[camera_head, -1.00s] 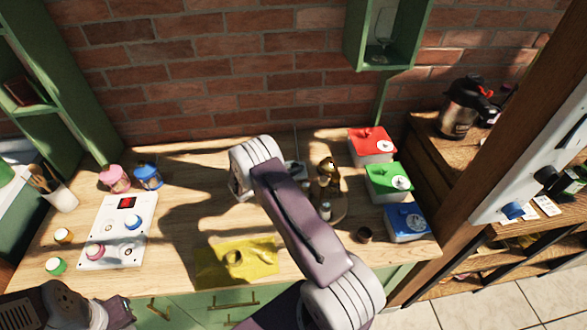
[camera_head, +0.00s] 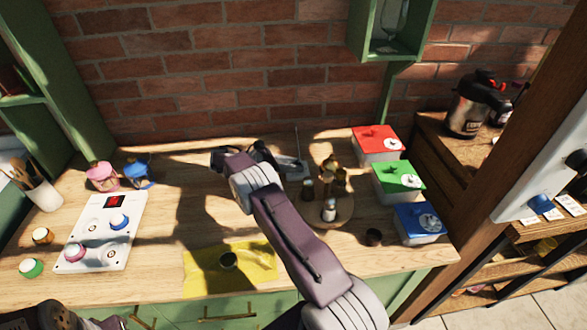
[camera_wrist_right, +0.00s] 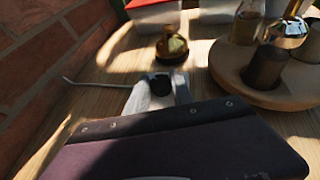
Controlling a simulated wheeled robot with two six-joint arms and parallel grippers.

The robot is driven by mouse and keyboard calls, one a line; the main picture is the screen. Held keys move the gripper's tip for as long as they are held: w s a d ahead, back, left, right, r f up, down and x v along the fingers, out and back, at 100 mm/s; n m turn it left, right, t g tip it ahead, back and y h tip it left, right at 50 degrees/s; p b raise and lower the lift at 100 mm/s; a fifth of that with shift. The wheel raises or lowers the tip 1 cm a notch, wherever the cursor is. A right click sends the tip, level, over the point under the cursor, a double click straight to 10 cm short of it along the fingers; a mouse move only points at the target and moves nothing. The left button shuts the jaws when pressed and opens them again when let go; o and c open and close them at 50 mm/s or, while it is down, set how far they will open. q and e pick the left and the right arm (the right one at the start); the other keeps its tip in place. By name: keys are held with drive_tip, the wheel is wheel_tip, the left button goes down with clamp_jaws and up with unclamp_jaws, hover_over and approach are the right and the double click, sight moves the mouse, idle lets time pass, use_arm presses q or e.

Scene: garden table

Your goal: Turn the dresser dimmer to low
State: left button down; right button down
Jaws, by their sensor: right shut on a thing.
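The dresser dimmer appears to be the small grey-white unit (camera_head: 292,168) at the back of the wooden top, with a thin rod or cable rising from it. In the right wrist view, a black knob (camera_wrist_right: 160,84) shows with pale surfaces on both sides of it. My right gripper (camera_head: 268,156) reaches over the top from the lower right and is shut on the knob, partly hiding the unit. The knob's setting cannot be read. Only a piece of my left arm shows at the bottom left; its fingers are out of sight.
A round wooden tray (camera_head: 338,214) with small bottles stands right of the unit. Red (camera_head: 377,143), green (camera_head: 398,181) and blue (camera_head: 419,222) boxes line the right side. A white panel with knobs (camera_head: 104,232) lies at the left. A yellow cloth (camera_head: 205,272) lies in front.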

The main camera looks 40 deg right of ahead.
idle(0.3)
drive_tip(key=c, duration=1.1)
unclamp_jaws()
drive_tip(key=v, duration=0.7)
drive_tip(key=shift+a+b, duration=0.15)
drive_tip(key=shift+b, duration=0.2)
drive_tip(key=shift+v, duration=1)
